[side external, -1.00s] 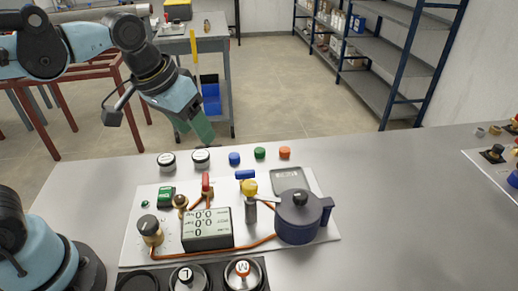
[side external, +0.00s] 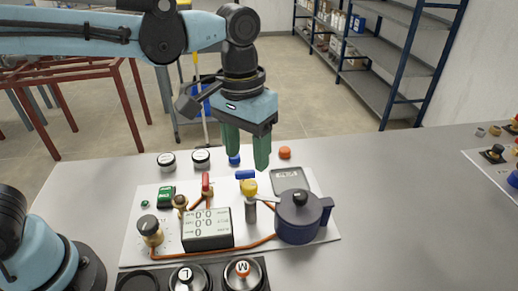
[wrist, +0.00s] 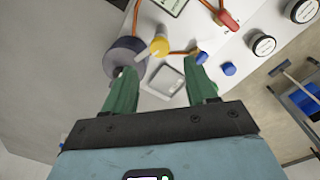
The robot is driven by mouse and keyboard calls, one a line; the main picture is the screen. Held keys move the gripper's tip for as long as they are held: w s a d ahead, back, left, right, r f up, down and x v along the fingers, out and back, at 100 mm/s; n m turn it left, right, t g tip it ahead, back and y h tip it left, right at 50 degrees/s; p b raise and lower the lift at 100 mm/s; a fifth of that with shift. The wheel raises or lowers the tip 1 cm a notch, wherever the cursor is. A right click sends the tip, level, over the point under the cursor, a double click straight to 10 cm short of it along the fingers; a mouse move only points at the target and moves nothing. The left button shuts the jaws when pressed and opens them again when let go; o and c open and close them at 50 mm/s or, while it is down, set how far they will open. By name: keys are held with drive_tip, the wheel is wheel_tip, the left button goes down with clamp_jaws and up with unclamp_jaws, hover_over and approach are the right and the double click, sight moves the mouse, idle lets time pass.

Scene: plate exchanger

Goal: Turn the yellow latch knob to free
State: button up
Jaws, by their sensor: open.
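The yellow latch knob (side external: 249,187) sits on top of a grey post on the white board, just left of the dark blue pot (side external: 298,216). A pale arm reaches from the post over the pot's lid. The knob also shows in the wrist view (wrist: 159,45), beyond my fingertips. My gripper (side external: 247,160) points down above the back of the board, with its two green fingers apart and empty. In the wrist view my gripper (wrist: 160,90) is open, and nothing lies between the fingers. It does not touch the knob.
A blue valve handle (side external: 245,174), a red lever (side external: 206,182) and a display box (side external: 207,229) stand close to the knob. A grey scale (side external: 292,180) lies behind the pot. Loose caps (side external: 285,153) lie behind the board.

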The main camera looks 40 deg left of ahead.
sight(249, 184)
drive_tip(key=shift+d+f, duration=0.15)
drive_tip(key=shift+f, duration=3.45)
drive_tip(key=c, duration=1.1)
drive_tip(key=shift+o, duration=0.2)
